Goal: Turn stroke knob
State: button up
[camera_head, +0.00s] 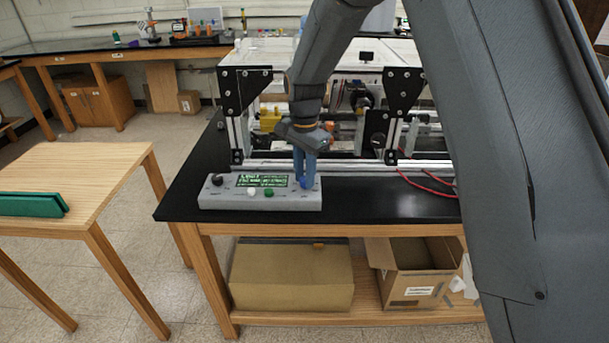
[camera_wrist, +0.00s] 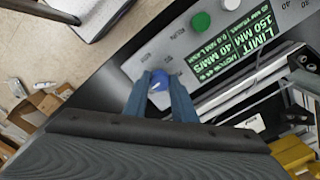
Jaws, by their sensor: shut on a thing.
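The control box (camera_head: 230,200) is a light grey panel at the front edge of the black table. It carries a green lit screen (camera_head: 262,181) that reads LIMIT, 150 MM and 40 MM/S in the wrist view. A blue knob (camera_wrist: 159,80) sits at one end of the panel, beside the screen. My gripper (camera_head: 304,183) points down over the right end of the box. In the wrist view its two blue fingers (camera_wrist: 160,88) stand on either side of the blue knob and are shut on it. The fingers hide part of the knob in the head view.
A white button (camera_head: 251,192), a green button (camera_head: 269,192) and a black knob (camera_head: 217,180) are on the same panel. The extrusion frame (camera_head: 235,125) stands close behind the box. Red cables (camera_head: 425,186) lie to the right. The black tabletop (camera_head: 375,207) is bare right of the box.

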jog(key=n, duration=0.4)
jog(key=shift+n, duration=0.3)
jog(key=n, duration=0.3)
jog(key=shift+n+b, duration=0.35)
jog(key=shift+n, duration=0.05)
jog(key=n, duration=0.7)
jog(key=shift+d+b, duration=0.15)
jog(key=shift+b, duration=0.15)
jog(key=n, duration=0.3)
jog(key=shift+n, duration=0.4)
jog(key=n, duration=0.3)
jog(key=shift+w+n+b, duration=0.1)
jog(key=shift+n+b, duration=0.2)
jog(key=shift+b, duration=0.05)
jog(key=n, duration=0.3)
jog(key=shift+n+b, duration=0.35)
jog(key=shift+n, duration=1.75)
